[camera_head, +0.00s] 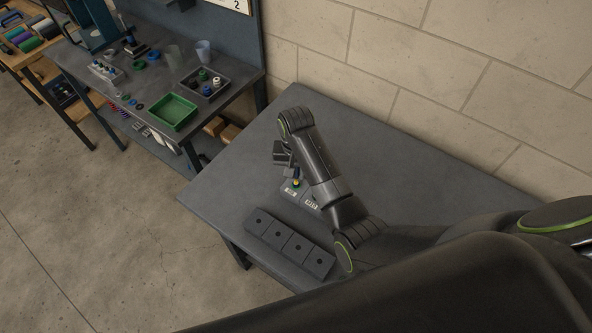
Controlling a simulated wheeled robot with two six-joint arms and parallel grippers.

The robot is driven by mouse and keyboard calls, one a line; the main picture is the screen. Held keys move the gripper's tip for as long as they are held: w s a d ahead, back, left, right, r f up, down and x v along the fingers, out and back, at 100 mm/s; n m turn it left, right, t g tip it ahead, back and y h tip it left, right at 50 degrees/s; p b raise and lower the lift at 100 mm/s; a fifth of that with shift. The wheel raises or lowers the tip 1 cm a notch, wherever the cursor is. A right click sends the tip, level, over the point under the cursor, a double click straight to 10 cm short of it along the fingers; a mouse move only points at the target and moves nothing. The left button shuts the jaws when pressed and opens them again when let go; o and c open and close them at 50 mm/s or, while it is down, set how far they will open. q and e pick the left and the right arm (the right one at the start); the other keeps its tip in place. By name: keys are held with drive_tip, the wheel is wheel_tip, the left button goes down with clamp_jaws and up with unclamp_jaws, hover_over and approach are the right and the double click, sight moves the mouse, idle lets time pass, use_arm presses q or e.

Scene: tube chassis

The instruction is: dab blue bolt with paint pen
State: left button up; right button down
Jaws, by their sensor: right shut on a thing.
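My right gripper (289,168) hangs over the grey table, partly hidden behind my own arm. It is shut on a small, slim upright thing (296,178), with blue and yellow on it, that looks like the paint pen. Its lower end is by a green spot on a grey block with a white label (291,190). I cannot tell if it touches the block. A second white label (311,204) shows to the right, beside my arm. I cannot clearly pick out the blue bolt. My left gripper is not in view.
A long dark block with several holes (289,244) lies near the front edge of the grey table (400,160). Bare tabletop lies behind and to the right of my arm. A separate bench at upper left holds a green tray (172,111) and a grey tray (206,83).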

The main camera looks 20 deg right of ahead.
drive_tip(key=shift+f, duration=0.35)
idle(0.5)
drive_tip(key=shift+f, duration=0.25)
drive_tip(key=shift+r, duration=0.1)
drive_tip(key=shift+r, duration=0.55)
drive_tip(key=shift+r, duration=3)
